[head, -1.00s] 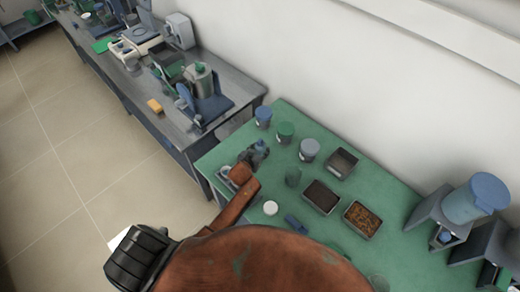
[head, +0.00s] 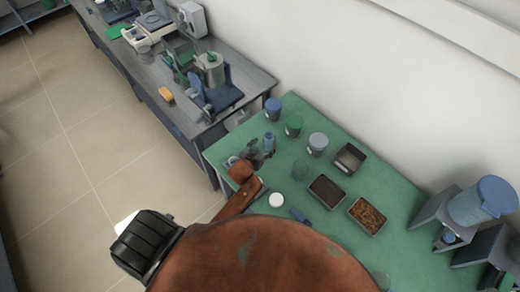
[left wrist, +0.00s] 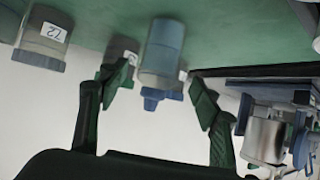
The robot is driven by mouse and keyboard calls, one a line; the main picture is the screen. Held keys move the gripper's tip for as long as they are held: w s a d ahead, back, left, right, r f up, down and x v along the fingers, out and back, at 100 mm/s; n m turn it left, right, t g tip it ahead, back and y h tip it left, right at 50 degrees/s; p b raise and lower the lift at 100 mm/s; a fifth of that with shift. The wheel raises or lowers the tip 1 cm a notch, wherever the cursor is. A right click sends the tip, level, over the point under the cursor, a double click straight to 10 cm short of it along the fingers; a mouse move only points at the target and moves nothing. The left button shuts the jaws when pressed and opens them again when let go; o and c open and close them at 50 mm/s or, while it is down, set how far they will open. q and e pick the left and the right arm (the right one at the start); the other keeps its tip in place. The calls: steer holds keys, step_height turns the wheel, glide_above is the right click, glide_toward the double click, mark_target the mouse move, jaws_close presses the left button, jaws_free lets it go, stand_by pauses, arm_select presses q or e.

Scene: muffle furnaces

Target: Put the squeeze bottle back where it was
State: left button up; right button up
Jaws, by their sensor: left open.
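The squeeze bottle (head: 269,142), small and blue, stands upright on the green table at its left end. It also shows in the left wrist view (left wrist: 163,45), where the picture is upside down, with a blue cap and nozzle pointing down. My left gripper (head: 254,157) is just in front of the bottle in the head view. In the left wrist view my left gripper (left wrist: 160,90) is open, one finger to each side of the bottle's cap end, with visible gaps. My right gripper is not in view.
Several lidded tubs, one green-lidded (head: 293,125), stand behind the bottle. A glass beaker (head: 300,169), a white lid (head: 276,200) and two filled trays (head: 327,188) (head: 367,216) are to the right. A grey bench (head: 170,85) with equipment adjoins on the left.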

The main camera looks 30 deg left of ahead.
arm_select(q)
steer(key=shift+v, duration=2.75)
